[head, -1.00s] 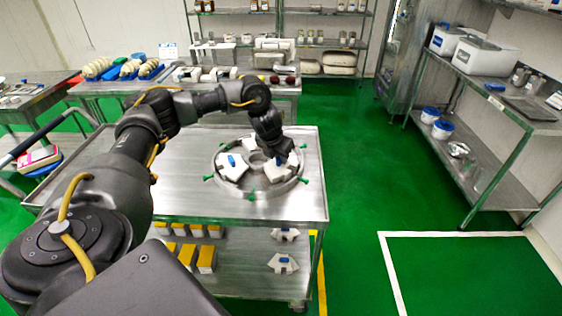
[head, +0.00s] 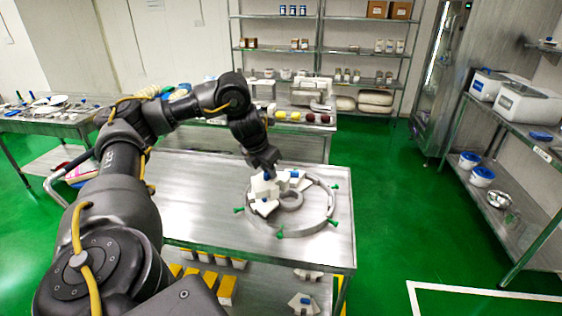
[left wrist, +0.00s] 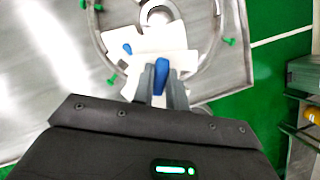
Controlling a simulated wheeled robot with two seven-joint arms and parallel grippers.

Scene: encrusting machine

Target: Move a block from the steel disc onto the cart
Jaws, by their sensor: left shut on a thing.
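My left gripper (head: 264,171) is shut on the blue knob of a white block (head: 262,186) and holds it over the left part of the steel disc (head: 322,222). The knob also shows between the fingers in the left wrist view (left wrist: 161,77). Below and beside it, other white blocks with blue knobs sit on the disc, one at its back (head: 299,182) and one at its left front (head: 264,207), partly hidden. The disc has green pegs around its rim and lies on the steel cart top (head: 205,190). My right gripper is not in view.
The cart top left of the disc is clear. Yellow-topped pieces (head: 227,290) and another white block (head: 303,303) are on the shelf below. A table with food items (head: 292,115) stands behind. A shelf rack (head: 500,170) stands at the right, with green floor between.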

